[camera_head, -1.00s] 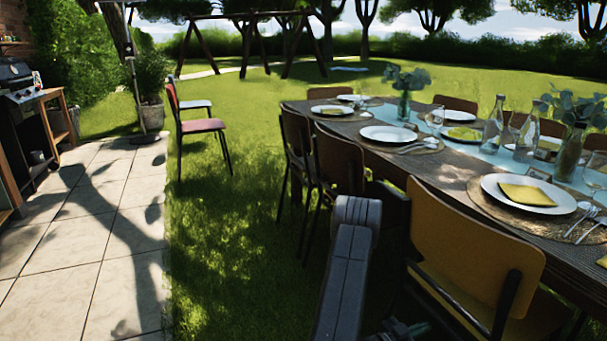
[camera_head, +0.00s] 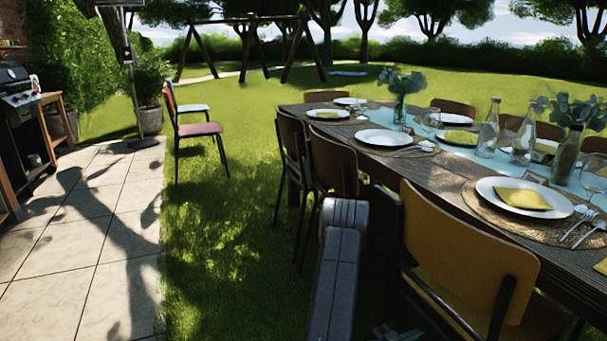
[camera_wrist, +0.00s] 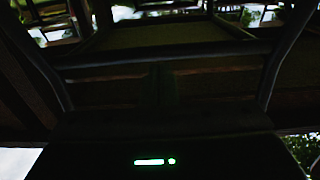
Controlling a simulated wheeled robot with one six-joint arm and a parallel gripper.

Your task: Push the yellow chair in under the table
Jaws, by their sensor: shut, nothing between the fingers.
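The yellow chair (camera_head: 465,250) stands upright at the near long side of the wooden table (camera_head: 470,184), at the right of the head view. Its backrest faces me and stands clear of the table edge; its seat is partly hidden. My arm reaches down to the left of this chair in the head view, and my gripper's end is mostly cut off at the bottom edge. In the dark wrist view, my gripper (camera_wrist: 163,78) looks shut and empty, in front of dark chair tubing (camera_wrist: 150,60). I cannot tell whether it touches the chair.
Two brown chairs (camera_head: 333,165) stand along the same side, just beyond my arm. The table holds plates (camera_head: 522,196), bottles (camera_head: 527,133) and vases. A red chair (camera_head: 199,129) stands apart on the lawn. Grass (camera_head: 225,250) and paving (camera_head: 85,235) at left are open.

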